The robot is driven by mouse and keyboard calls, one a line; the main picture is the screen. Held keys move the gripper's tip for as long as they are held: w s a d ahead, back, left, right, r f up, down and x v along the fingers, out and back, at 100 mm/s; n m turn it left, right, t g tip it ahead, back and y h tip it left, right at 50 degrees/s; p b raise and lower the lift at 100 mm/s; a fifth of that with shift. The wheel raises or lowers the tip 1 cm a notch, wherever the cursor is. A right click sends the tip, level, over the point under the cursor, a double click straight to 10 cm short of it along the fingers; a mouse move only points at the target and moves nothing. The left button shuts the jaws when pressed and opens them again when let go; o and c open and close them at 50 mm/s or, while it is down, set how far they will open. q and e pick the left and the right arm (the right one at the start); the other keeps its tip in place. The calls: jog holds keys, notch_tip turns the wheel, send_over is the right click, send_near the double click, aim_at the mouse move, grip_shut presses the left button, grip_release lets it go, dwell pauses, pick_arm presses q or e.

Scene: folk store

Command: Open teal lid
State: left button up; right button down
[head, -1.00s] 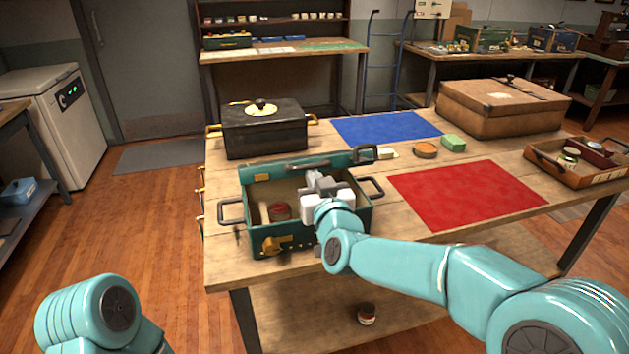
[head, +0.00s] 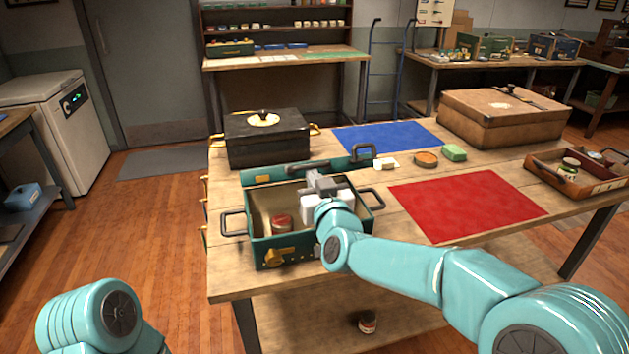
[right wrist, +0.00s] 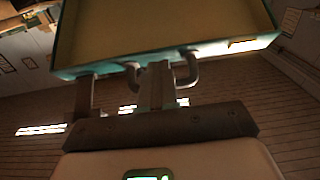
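The teal box (head: 311,251) stands at the front left of the table with its top uncovered. Its teal lid (head: 342,165) is swung back behind the box and shows as a low, tilted strip with a dark handle. A red-topped tin (head: 281,223) lies inside the box. My right gripper (head: 321,181) is over the box's right half, close to the lid's lower side. My left gripper is outside the head view; only my left arm shows.
A black box (head: 267,142) stands close behind the lid. A blue mat (head: 385,136), a red mat (head: 467,205), an orange round dish (head: 426,159) and a green block (head: 454,152) lie to the right. A brown case (head: 505,122) and a wooden tray (head: 575,184) are farther right.

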jog(key=shift+w+a+r+p, duration=0.1)
jog(key=shift+w+r+p, duration=0.25)
jog(key=shift+r+p, duration=0.2)
jog(key=shift+w+a+r+p, duration=0.1)
jog(key=shift+w+r+p, duration=0.2)
jog(key=shift+r+p, duration=0.25)
jog(key=shift+s+d+f+b, duration=0.15)
jog(key=shift+s+b, duration=0.3)
jog(key=shift+b, duration=0.15)
jog(key=b+v, duration=0.4)
jog(key=v, duration=0.6)
